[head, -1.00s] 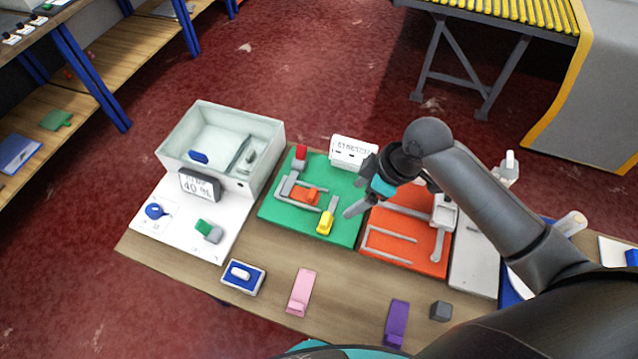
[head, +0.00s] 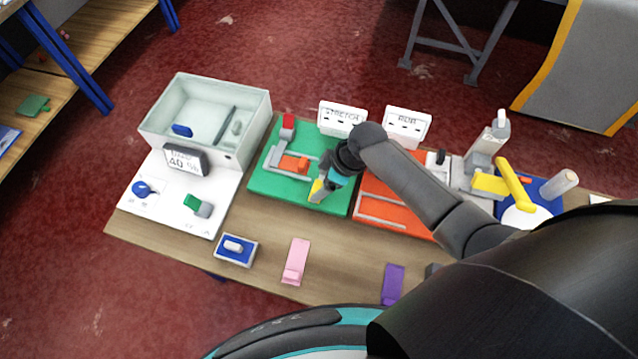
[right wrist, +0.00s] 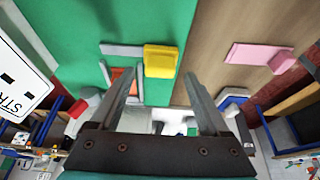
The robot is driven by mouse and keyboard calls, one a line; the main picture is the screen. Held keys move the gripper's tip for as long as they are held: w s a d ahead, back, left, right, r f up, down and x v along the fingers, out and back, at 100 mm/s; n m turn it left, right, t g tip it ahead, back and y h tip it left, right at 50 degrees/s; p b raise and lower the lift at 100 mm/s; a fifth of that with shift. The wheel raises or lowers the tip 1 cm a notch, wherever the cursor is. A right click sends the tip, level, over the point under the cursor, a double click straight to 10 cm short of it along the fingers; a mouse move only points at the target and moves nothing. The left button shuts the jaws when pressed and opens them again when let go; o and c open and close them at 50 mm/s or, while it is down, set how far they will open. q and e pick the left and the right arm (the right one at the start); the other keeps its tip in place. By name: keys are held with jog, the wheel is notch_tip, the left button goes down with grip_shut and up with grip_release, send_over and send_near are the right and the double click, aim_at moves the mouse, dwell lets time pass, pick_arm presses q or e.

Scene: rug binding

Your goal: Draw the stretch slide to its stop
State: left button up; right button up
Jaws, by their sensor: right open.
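My left gripper is out of view.
A red block (head: 288,122) stands at the green board's back corner. The orange-red board (head: 375,208) lies to the right under my arm. Pink (head: 296,262) and purple (head: 393,283) pieces lie near the front edge.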

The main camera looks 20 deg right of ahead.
jog(key=shift+x, duration=0.85)
jog(key=shift+c, duration=0.4)
grip_shut()
dwell(0.5)
